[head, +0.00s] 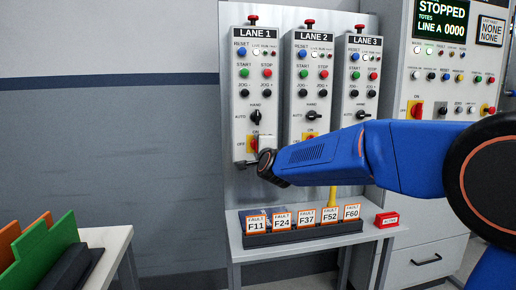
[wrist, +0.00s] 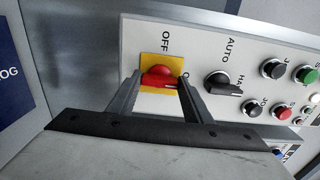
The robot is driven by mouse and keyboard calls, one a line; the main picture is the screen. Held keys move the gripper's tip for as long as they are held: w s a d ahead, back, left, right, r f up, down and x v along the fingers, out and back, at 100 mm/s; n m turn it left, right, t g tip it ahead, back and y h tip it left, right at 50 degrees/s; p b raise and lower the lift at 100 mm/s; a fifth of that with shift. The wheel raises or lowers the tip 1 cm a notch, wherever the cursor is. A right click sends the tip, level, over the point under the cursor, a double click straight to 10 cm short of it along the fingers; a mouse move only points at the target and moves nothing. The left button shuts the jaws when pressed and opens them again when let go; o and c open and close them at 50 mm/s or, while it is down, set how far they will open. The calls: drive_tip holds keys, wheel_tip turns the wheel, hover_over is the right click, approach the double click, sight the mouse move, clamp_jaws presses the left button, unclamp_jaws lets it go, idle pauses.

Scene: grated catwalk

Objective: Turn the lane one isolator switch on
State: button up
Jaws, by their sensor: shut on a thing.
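The lane one isolator switch is a red handle on a yellow plate, low on the LANE 1 panel (head: 240,100). In the wrist view the red handle (wrist: 160,74) sits between my two fingers, with the yellow plate (wrist: 149,60) behind it. OFF is printed above the plate there; the ON label is partly covered by the right finger. My gripper (head: 257,147) is at the switch and shut on the red handle; it also shows in the wrist view (wrist: 159,82). In the head view my gripper hides much of the switch. I cannot tell the handle's exact position.
The black AUTO/HAND selector (wrist: 222,84) is close beside the switch. The LANE 2 (head: 301,75) and LANE 3 (head: 356,80) panels stand to the right. A fault-card rack (head: 300,236) is on the table below. Wall to the left is clear.

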drive_tip(key=o, duration=1.1)
drive_tip(key=shift+c, duration=0.2)
drive_tip(key=shift+s, duration=0.1)
drive_tip(key=v, duration=1.7)
drive_tip(key=shift+s+d, duration=0.1)
drive_tip(key=shift+s, duration=0.05)
drive_tip(key=s+d+f+n+g+h, duration=0.1)
drive_tip(key=s+d+f+n+g, duration=0.3)
drive_tip(key=s+d+f, duration=0.4)
drive_tip(key=s+d+f+n+g+h, duration=0.2)
drive_tip(key=s+d+f+n+g, duration=0.2)
drive_tip(key=s+d+f, duration=0.5)
drive_tip(key=s+d+f+n+g+h, duration=0.2)
drive_tip(key=s+d+f+n+g, duration=0.2)
drive_tip(key=s+d, duration=1)
drive_tip(key=s+f+n, duration=0.3)
drive_tip(key=s+f, duration=0.2)
drive_tip(key=shift+g, duration=0.3)
